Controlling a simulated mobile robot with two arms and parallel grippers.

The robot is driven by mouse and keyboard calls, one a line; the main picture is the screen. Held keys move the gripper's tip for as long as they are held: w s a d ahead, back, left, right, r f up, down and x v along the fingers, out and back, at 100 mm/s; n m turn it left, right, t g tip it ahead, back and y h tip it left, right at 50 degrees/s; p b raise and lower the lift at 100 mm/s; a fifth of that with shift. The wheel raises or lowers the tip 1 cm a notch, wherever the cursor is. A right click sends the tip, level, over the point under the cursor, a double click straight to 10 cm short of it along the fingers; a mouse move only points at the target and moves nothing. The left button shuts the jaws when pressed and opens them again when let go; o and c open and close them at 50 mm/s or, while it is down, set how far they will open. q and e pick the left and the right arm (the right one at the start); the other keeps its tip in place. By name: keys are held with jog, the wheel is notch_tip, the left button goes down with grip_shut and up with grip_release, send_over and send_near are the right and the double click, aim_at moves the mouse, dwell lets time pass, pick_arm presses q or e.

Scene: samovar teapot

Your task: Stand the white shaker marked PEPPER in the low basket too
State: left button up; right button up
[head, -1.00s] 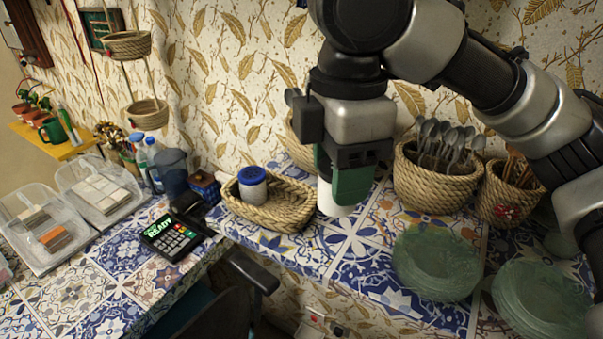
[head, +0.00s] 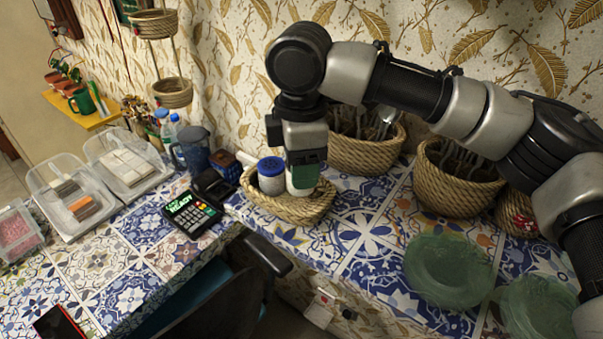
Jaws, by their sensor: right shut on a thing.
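The low basket (head: 291,209) is woven and sits on the tiled counter against the wall. A white shaker with a blue lid (head: 271,177) stands in its left part. My right gripper (head: 304,180) points down over the basket's right part, beside the blue-lidded shaker. It is shut on a white shaker (head: 297,190), of which only the lower end shows below the green fingers. That lower end is inside the basket's outline; I cannot tell whether it touches the bottom. Its marking is hidden. My left gripper is not in view.
Taller baskets with spoons (head: 366,151) stand right of the gripper. Stacked green glass plates (head: 448,272) are at the counter's front right. A card terminal (head: 192,214), a blue jug (head: 193,150) and clear bins (head: 72,196) are on the left. The tiled counter before the basket is clear.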

notch_tip(320, 180, down, 3)
jog(key=shift+d+r+p, duration=0.1)
jog(key=shift+r+p, duration=0.1)
jog(key=shift+p, duration=0.15)
jog(key=shift+f, duration=0.4)
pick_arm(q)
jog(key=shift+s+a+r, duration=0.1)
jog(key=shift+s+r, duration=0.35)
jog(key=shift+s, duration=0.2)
